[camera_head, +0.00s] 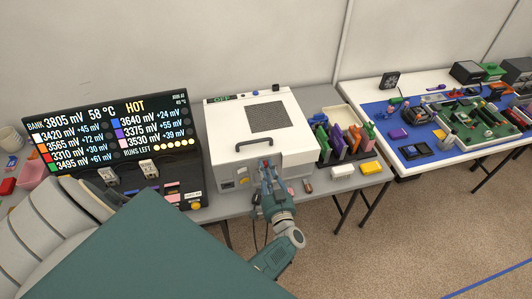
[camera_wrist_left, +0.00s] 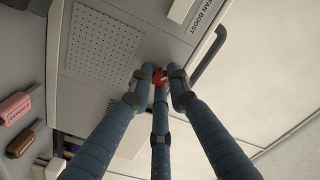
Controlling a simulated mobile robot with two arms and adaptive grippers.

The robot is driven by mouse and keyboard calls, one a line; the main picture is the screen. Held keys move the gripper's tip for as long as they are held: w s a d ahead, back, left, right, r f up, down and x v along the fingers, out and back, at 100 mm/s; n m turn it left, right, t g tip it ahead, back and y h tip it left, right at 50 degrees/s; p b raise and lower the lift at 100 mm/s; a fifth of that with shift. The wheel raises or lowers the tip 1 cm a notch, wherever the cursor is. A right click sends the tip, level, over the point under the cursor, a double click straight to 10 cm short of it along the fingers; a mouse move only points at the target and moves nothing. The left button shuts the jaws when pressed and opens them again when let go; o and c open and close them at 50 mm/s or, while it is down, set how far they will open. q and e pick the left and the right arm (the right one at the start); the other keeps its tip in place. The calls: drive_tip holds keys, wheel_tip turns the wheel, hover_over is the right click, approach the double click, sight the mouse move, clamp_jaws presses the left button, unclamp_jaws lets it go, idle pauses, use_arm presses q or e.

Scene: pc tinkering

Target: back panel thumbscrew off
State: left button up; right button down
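The white box-shaped case (camera_head: 225,150) stands on the grey table, with a dark handle (camera_head: 262,143) and a vent on its top. My left gripper (camera_head: 265,168) is at the case's near face. In the left wrist view, its three fingers converge (camera_wrist_left: 160,76) around a small red knob (camera_wrist_left: 160,78), which looks like the thumbscrew. The fingertips appear closed on it and hide much of it. A perforated panel (camera_wrist_left: 98,50) is beside it on the same face. My right gripper is not in view.
A battery display (camera_head: 110,135) reading HOT stands left of the case. A rack of coloured modules (camera_head: 345,140), a white block (camera_head: 342,170) and a yellow block (camera_head: 371,168) are to its right. A second table holds a blue mat (camera_head: 385,112) with circuit boards.

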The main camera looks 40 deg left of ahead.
use_arm(q)
drive_tip(key=shift+o, duration=0.9)
drive_tip(key=shift+w+d+r, duration=0.1)
drive_tip(key=shift+d, duration=0.1)
